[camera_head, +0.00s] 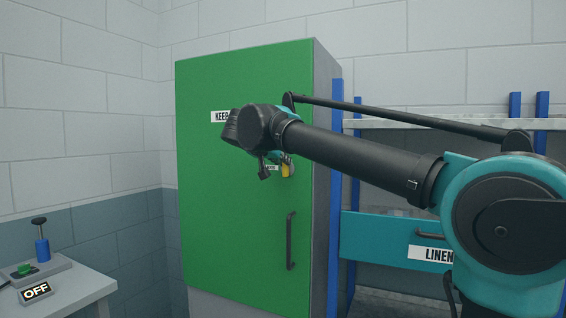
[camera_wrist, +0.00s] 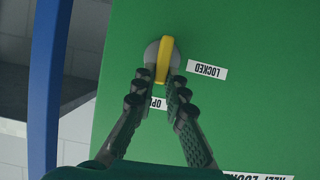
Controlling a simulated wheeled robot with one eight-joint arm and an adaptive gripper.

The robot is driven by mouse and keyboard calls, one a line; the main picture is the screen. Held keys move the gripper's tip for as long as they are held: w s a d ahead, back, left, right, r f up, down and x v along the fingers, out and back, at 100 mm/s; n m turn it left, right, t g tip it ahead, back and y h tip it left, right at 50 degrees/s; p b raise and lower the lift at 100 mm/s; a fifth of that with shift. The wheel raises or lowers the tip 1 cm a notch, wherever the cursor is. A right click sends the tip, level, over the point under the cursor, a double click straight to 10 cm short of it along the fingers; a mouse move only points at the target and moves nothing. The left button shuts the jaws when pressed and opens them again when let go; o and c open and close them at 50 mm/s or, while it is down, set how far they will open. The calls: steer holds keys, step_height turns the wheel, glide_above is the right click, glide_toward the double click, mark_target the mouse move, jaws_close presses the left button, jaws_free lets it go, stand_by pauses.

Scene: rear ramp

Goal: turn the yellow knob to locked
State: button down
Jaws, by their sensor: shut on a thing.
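The yellow knob (camera_wrist: 166,60) sits on a round grey base on the green cabinet door. It also shows in the head view (camera_head: 287,170), partly covered by my arm. My gripper (camera_wrist: 162,78) is shut on the knob's lower end in the wrist view, a finger on each side. The knob's long handle stands nearly upright in that view, its longer end toward the partly hidden open label (camera_wrist: 156,103). The locked label (camera_wrist: 207,71) is to its right, upside down in that view. In the head view my gripper (camera_head: 275,168) is at the door, largely hidden.
The green cabinet (camera_head: 235,240) has a dark vertical handle (camera_head: 291,240) low on the right. A blue-framed shelf (camera_head: 335,200) with a teal linen drawer (camera_head: 375,235) stands to the right. A small table (camera_head: 85,290) with a switch box and OFF sign is at left.

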steer(key=shift+a, duration=0.1)
steer(key=n+h, duration=0.2)
steer(key=n, duration=0.1)
steer(key=a+f+n+h, duration=0.1)
steer(key=n+h, duration=0.1)
steer(key=n, duration=0.1)
steer(key=w+a+f+n+h, duration=0.1)
steer(key=n+h, duration=0.1)
steer(key=n, duration=0.2)
steer(key=shift+a, duration=0.25)
steer(key=shift+f+n+t+h, duration=0.25)
steer(key=shift+n+h, duration=0.1)
steer(key=shift+n, duration=0.45)
steer(key=shift+f+n+t+h, duration=0.2)
steer(key=shift+n+h, duration=0.15)
steer(key=shift+n, duration=0.45)
steer(key=c, duration=1.6)
jaws_free()
steer(key=shift+o, duration=0.2)
steer(key=shift+s+a, duration=0.1)
steer(key=shift+a, duration=0.05)
